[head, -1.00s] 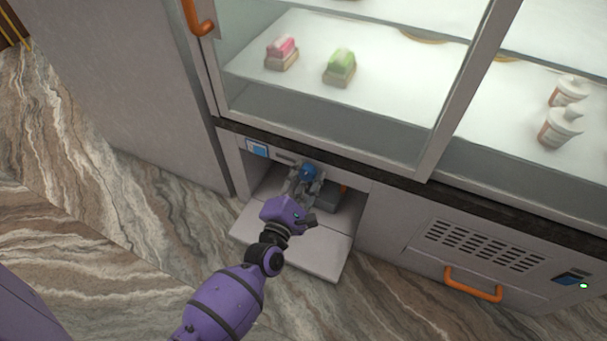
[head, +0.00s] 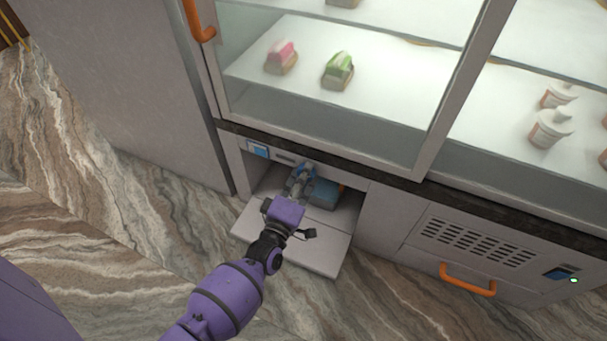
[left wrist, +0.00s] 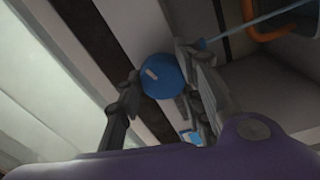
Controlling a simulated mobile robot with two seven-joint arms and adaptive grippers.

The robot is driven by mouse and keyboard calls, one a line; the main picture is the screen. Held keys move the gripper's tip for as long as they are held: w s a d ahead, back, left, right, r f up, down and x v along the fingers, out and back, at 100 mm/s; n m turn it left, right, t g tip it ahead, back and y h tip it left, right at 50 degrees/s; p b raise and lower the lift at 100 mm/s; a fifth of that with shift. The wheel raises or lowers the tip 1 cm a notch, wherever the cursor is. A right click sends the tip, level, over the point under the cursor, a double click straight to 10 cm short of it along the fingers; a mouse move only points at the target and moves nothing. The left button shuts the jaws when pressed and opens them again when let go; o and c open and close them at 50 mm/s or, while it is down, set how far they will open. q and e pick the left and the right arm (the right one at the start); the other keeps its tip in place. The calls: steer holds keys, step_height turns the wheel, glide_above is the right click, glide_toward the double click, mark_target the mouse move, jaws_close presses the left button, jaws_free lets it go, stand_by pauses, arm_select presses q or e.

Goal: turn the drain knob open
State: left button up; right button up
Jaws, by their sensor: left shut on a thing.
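The drain knob (left wrist: 163,77) is a round blue knob with a short pale mark on its face, seen in the left wrist view. It sits between the two fingers of my left gripper (left wrist: 158,92), which is shut on it. In the head view my left gripper (head: 301,176) reaches into the open low compartment under the display case, and the fingers mostly hide the knob. My right gripper is not in view.
A lowered flap (head: 315,249) lies in front of the compartment, under my left arm. A blue-grey box (head: 323,194) stands inside, right of the gripper. A vented panel with an orange handle (head: 467,281) is at the right. Glass-fronted shelves are above.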

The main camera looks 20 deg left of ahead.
arm_select(q)
steer(key=shift+w+d+r+m+p, duration=0.1)
steer(key=shift+r+m+p, duration=0.1)
steer(key=shift+m, duration=0.85)
steer(key=shift+d+r+m+p, duration=0.1)
steer(key=shift+m+p, duration=0.05)
steer(key=shift+m, duration=0.9)
steer(key=o, duration=1.1)
steer(key=shift+f, duration=0.1)
steer(key=shift+f, duration=0.1)
steer(key=s, duration=1.2)
steer(key=shift+a+f, duration=0.2)
steer(key=shift+f, duration=0.15)
steer(key=shift+s+f, duration=0.1)
steer(key=shift+s, duration=0.05)
